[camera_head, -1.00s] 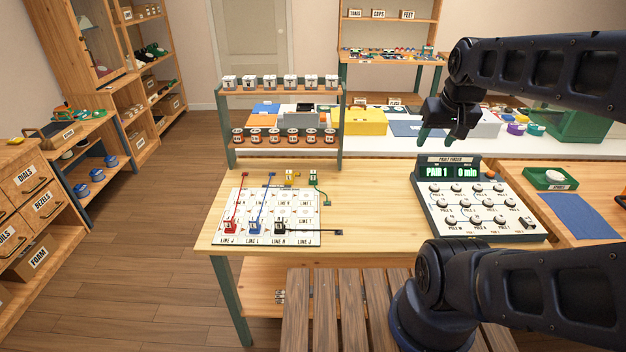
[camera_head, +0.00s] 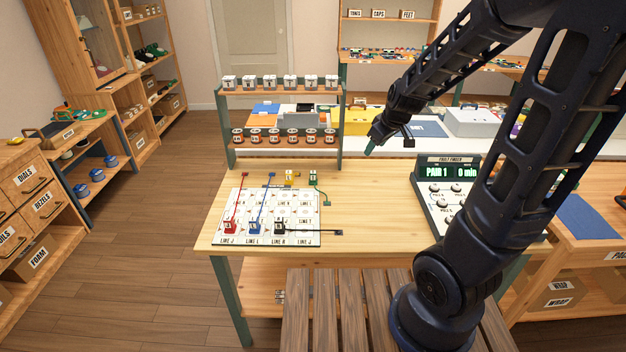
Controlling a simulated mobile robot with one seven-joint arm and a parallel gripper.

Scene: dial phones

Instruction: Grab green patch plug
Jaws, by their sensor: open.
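The green patch plug (camera_head: 313,179) stands on the wooden table behind the right back corner of the white line board (camera_head: 308,213). Its green cord runs forward to a small green end piece on the table. A yellow plug (camera_head: 290,177) stands just to its left. A red plug (camera_head: 230,226), a blue plug (camera_head: 253,227) and a black plug (camera_head: 280,227) sit along the board's front row. My gripper (camera_head: 385,146) is open and empty, in the air above the table's back part, to the right of and higher than the green plug.
A two-tier rack (camera_head: 281,136) with rows of small labelled items stands at the table's back left.

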